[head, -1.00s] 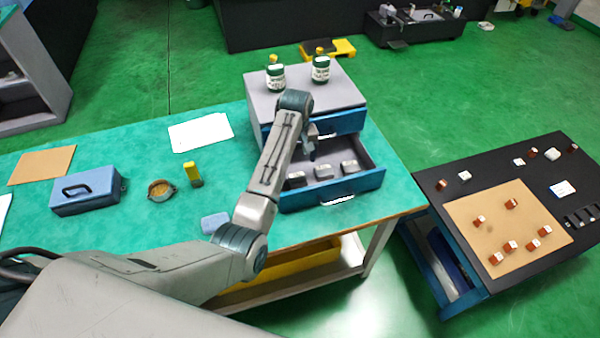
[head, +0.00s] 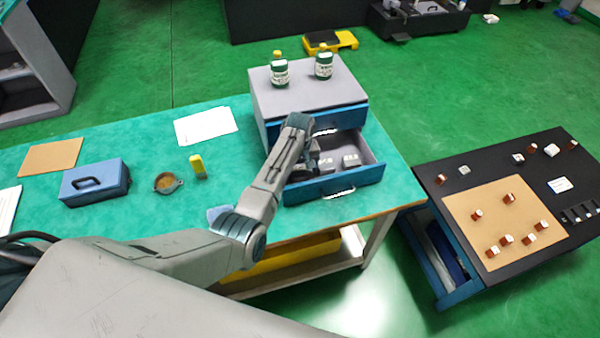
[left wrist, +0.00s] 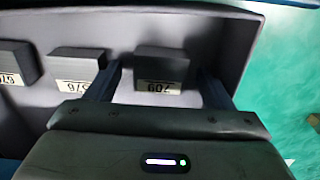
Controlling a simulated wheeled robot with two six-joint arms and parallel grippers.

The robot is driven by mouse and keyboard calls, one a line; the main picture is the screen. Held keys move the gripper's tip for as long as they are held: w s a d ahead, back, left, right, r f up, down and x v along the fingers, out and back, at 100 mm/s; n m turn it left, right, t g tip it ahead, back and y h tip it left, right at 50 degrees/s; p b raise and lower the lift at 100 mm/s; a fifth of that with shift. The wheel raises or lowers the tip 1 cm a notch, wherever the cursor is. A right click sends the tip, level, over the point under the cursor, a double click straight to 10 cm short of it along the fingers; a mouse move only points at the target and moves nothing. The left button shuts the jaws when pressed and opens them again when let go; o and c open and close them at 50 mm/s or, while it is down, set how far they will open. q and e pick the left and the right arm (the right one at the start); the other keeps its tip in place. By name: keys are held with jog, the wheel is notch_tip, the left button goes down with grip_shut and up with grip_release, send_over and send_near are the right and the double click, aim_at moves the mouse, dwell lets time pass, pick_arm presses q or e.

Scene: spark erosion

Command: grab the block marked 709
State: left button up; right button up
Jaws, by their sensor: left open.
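Three dark grey blocks with pale labels lie in the open blue drawer (head: 370,175). In the left wrist view the block marked 709 (left wrist: 161,62) is the rightmost, its label upside down. A middle block (left wrist: 78,62), whose label is hard to read, and a partly cut-off block (left wrist: 14,62) lie to its left. My left gripper (left wrist: 158,88) is open, its fingers on either side of the 709 block's place; whether they reach down around it I cannot tell. In the head view my left gripper (head: 308,165) is over the drawer's left part, and the arm hides the leftmost block. My right gripper is out of view.
The drawer walls stand close around the blocks. Two green-and-white bottles (head: 279,74) stand on the cabinet (head: 305,95). A blue box (head: 95,182), a small round dish (head: 167,183) and a yellow item (head: 198,166) are on the green table left of the arm.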

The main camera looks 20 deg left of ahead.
pick_arm(q)
jog(key=shift+r, duration=0.1)
jog(key=c, duration=1.4)
